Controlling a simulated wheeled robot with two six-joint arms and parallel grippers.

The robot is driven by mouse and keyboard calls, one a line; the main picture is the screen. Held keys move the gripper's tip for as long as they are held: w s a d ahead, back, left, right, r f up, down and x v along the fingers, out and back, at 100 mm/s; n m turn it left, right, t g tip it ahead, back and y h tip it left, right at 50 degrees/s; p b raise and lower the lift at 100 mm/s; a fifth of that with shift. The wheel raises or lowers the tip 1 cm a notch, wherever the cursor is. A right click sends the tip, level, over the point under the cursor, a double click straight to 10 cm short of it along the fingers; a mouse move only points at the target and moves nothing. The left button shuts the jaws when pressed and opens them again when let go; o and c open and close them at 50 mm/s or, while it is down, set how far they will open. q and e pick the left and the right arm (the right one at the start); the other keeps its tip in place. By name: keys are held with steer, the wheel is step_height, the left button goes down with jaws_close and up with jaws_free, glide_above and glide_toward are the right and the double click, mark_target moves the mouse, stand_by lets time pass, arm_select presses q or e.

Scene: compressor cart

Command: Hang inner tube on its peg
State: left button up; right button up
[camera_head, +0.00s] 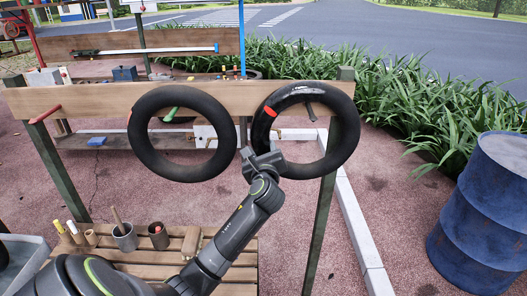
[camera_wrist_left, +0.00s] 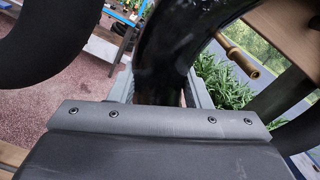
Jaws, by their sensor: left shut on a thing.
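A black inner tube (camera_head: 340,135) with a red band is upright in front of the right end of the wooden rail (camera_head: 75,99). My left gripper (camera_head: 262,160) is shut on its lower left side. The held part also rises through the middle of the left wrist view (camera_wrist_left: 165,50). A peg (camera_head: 311,111) shows within the tube's opening, close under its top; it also shows in the wrist view (camera_wrist_left: 238,57). I cannot tell whether the tube rests on it. A second black tube (camera_head: 142,150) is to the left, with a green peg (camera_head: 171,115) within its opening.
A red peg (camera_head: 45,114) is at the rail's left. A slatted bench (camera_head: 140,268) with cups (camera_head: 124,238) stands below. A dark post (camera_head: 322,215) supports the rail at right. A blue barrel (camera_head: 483,215) stands farther right, past a pale kerb (camera_head: 355,220).

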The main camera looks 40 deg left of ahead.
arm_select(q)
steer(key=shift+f, duration=0.15)
steer(key=o, duration=1)
steer(key=shift+f, duration=0.1)
steer(key=b+v, duration=0.3)
steer(key=v, duration=1.4)
steer(key=shift+s+b, duration=0.2)
steer(key=shift+b, duration=0.15)
steer(key=shift+d, duration=0.1)
